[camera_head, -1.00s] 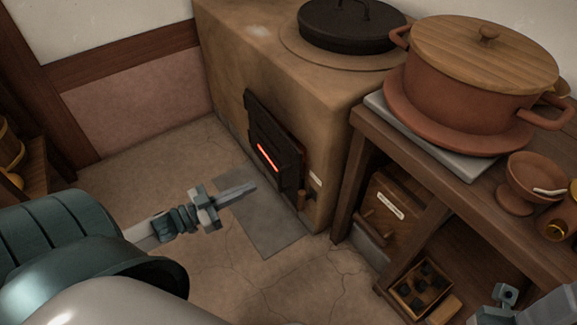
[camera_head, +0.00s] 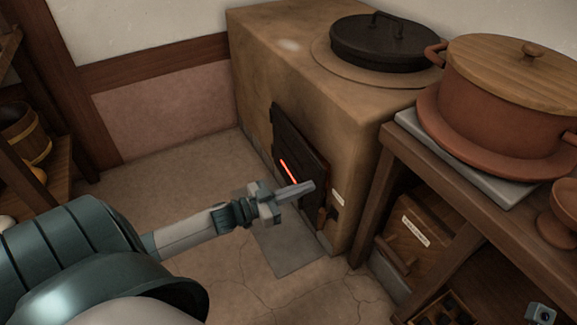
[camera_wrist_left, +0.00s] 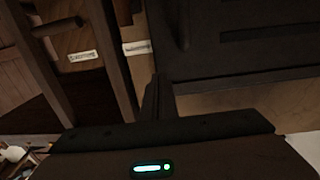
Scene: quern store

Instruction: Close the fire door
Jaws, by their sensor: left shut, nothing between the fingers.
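The fire door (camera_head: 300,150) is a dark iron panel on the front of the clay stove (camera_head: 345,120), with a red glow in a narrow slot. From this angle I cannot tell how far it stands open. My left gripper (camera_head: 308,188) is shut and empty, its fingertips in front of the door's lower right part; whether they touch is unclear. In the left wrist view the shut fingers (camera_wrist_left: 154,100) point toward the dark door panel (camera_wrist_left: 240,40), just left of its lower edge. A small grey part of my right gripper (camera_head: 541,313) shows at the bottom right; its fingers are hidden.
A black lidded pot (camera_head: 385,45) sits on the stove. To the right, a wooden bench (camera_head: 400,150) holds a large clay pot (camera_head: 510,95), with a labelled wooden box (camera_head: 415,235) underneath. Shelves stand at the far left. The floor (camera_head: 190,170) left of the stove is clear.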

